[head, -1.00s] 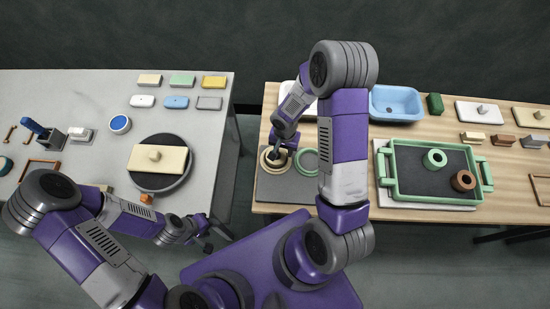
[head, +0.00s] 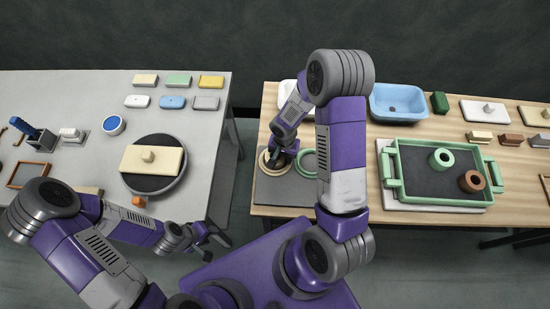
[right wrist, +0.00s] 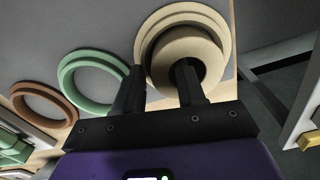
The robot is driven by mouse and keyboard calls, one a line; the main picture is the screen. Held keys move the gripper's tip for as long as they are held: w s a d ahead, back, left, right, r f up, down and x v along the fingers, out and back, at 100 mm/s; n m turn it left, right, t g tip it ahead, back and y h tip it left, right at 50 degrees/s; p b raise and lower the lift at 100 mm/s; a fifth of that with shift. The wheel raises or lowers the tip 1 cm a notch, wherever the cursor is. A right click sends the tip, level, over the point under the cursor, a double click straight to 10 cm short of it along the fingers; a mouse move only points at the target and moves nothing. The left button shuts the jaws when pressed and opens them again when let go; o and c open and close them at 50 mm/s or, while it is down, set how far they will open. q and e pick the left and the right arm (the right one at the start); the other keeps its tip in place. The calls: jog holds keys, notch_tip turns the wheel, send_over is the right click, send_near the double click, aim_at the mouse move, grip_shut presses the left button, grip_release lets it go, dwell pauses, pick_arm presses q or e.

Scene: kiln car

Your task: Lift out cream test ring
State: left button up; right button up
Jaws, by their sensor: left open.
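The cream test ring (right wrist: 185,58) stands in a wider cream ring holder (right wrist: 158,24) in the right wrist view. In the head view the cream ring holder (head: 264,163) is partly hidden by my right gripper (head: 282,158). In the right wrist view my right gripper (right wrist: 160,88) straddles the ring's wall, one finger in its hole and one outside. I cannot tell whether the fingers press on the wall. My left gripper (head: 213,238) is open and empty by the left table's front edge.
A green ring holder (right wrist: 66,76) and a brown one (right wrist: 18,98) lie beside the cream one on a grey mat (head: 284,192). A green-rimmed tray (head: 393,171) right of my right arm holds a green ring (head: 441,159) and a brown ring (head: 472,181).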

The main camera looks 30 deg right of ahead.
aim_at(283, 158)
jog(key=shift+b, duration=0.55)
dwell(0.4)
grip_shut()
jog(key=shift+r+p, duration=0.35)
jog(key=shift+r, duration=0.3)
dwell(0.4)
jog(key=shift+r+p, duration=2.2)
jog(key=shift+r, duration=1.2)
